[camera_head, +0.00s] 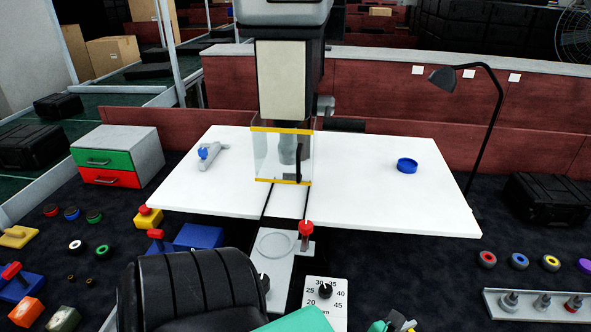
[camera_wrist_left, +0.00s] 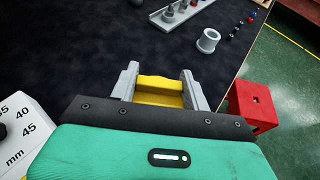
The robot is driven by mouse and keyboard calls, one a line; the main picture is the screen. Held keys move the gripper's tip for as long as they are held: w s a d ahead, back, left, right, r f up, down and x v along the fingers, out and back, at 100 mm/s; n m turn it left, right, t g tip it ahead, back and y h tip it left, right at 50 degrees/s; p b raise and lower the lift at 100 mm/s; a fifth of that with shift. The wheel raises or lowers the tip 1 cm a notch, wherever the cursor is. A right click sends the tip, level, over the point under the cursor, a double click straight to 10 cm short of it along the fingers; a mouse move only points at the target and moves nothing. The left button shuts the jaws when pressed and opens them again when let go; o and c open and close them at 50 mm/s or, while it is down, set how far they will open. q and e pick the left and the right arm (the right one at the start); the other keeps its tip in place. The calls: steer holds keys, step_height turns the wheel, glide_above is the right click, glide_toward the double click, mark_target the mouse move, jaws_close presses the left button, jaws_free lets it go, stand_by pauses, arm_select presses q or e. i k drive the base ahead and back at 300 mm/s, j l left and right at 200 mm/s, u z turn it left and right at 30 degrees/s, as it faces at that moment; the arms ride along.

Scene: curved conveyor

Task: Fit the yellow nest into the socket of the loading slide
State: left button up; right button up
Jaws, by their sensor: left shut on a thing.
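The loading slide (camera_head: 280,271) is a pale plate at the front middle of the white table, with a round ring-shaped socket (camera_head: 276,244) that looks empty. Two dark rails run from it back under the clear guard of the press. My left gripper (camera_wrist_left: 161,82) is shut on the yellow nest (camera_wrist_left: 158,92), which sits between its two grey fingers. In the head view, my left arm crosses the bottom edge, and its fingers show only partly at the bottom, right of the slide and the dial plate. Much of the nest is hidden there. My right gripper is not in view.
A red-knobbed lever (camera_head: 306,230) stands beside the slide. A white dial plate (camera_head: 325,297) lies right of it. A peg rack (camera_head: 540,304) is at right. A red block (camera_wrist_left: 253,105) shows in the wrist view.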

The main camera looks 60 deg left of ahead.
mark_target(275, 251)
steer(key=k+j+z, duration=0.2)
steer(key=k+j, duration=0.15)
steer(key=k+j+z, duration=0.25)
steer(key=k, duration=0.25)
steer(key=k+j+z, duration=0.2)
steer(key=k, duration=0.2)
